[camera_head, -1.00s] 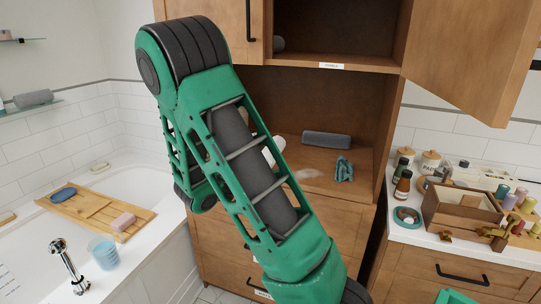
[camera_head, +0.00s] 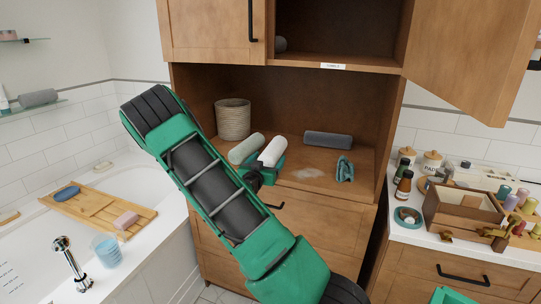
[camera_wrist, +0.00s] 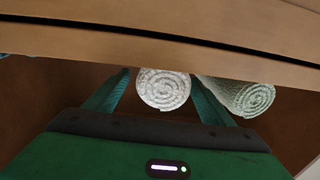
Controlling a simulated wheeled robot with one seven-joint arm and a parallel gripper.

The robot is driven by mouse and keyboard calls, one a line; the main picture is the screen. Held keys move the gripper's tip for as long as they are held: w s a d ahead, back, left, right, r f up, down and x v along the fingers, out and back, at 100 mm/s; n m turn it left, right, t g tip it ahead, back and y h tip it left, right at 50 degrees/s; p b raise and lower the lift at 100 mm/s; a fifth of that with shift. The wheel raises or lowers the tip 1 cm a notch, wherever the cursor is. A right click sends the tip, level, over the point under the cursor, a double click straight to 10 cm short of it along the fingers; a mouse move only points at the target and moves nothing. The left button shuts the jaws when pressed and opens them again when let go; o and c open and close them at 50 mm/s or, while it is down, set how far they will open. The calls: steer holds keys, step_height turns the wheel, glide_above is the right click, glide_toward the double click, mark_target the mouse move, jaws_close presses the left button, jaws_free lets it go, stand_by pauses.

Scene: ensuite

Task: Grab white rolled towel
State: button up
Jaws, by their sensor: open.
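The white rolled towel (camera_head: 272,150) lies in the open middle niche of the wooden cabinet, its end facing out. In the wrist view the white towel (camera_wrist: 163,90) shows its spiral end between the two green fingers. My gripper (camera_head: 267,168) is at the towel's near end; in the wrist view my gripper (camera_wrist: 162,86) is open, with a finger on each side of the towel. Whether the fingers touch it is unclear. A pale green rolled towel (camera_head: 245,148) lies close beside it and also shows in the wrist view (camera_wrist: 250,97), just outside one finger.
A woven basket (camera_head: 233,119) stands behind the towels. A grey rolled towel (camera_head: 328,140) and a teal cloth (camera_head: 345,169) lie to the right on the shelf (camera_head: 315,180). The cabinet edge (camera_wrist: 160,45) crosses the wrist view. An open door (camera_head: 470,60) hangs at upper right.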

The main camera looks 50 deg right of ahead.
steer(key=shift+x, duration=3.2)
steer(key=shift+w+a+f, duration=0.1)
steer(key=shift+w+a, duration=0.05)
steer(key=c, duration=1.2)
